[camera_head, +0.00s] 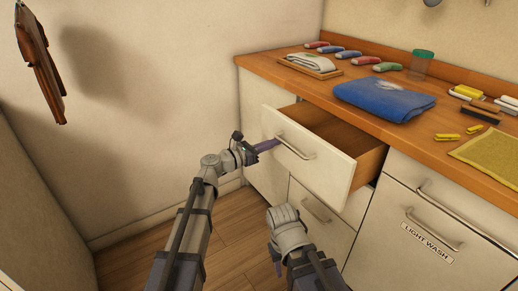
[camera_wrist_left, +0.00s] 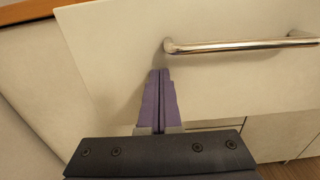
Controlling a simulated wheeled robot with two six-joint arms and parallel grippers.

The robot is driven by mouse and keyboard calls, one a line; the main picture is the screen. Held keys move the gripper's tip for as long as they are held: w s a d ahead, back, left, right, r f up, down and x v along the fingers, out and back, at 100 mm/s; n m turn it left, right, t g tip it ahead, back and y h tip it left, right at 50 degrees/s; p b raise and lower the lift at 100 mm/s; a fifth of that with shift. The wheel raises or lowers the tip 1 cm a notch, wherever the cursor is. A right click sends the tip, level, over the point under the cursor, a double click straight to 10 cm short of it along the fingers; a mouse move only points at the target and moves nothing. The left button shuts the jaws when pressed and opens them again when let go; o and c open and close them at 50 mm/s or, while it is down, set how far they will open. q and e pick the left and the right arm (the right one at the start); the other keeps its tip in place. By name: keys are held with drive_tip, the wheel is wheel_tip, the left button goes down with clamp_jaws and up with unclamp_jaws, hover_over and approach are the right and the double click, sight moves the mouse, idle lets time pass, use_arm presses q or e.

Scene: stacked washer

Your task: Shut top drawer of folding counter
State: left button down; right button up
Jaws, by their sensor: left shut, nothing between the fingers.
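The top drawer (camera_head: 312,158) of the counter is pulled out, and its inside shows in the head view. Its white front with a metal bar handle (camera_head: 295,147) faces me. My left gripper (camera_head: 272,145) is shut and empty, with its purple fingertips at the drawer front near the handle's left end. In the left wrist view the shut fingers (camera_wrist_left: 160,75) point at the drawer front (camera_wrist_left: 120,50), just left of and below the handle (camera_wrist_left: 240,44). I cannot tell whether they touch it. My right arm is at the bottom of the head view; its fingers are not visible.
A lower drawer (camera_head: 318,213) is shut. A cabinet labelled "LIGHT WASH" (camera_head: 428,243) stands at right. Floor is clear at left.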

use_arm(q)
drive_tip(key=x, duration=1.6)
drive_tip(key=shift+w+d, duration=0.3)
drive_tip(key=shift+d, duration=0.05)
drive_tip(key=shift+w+d, duration=0.1)
drive_tip(key=shift+w, duration=0.05)
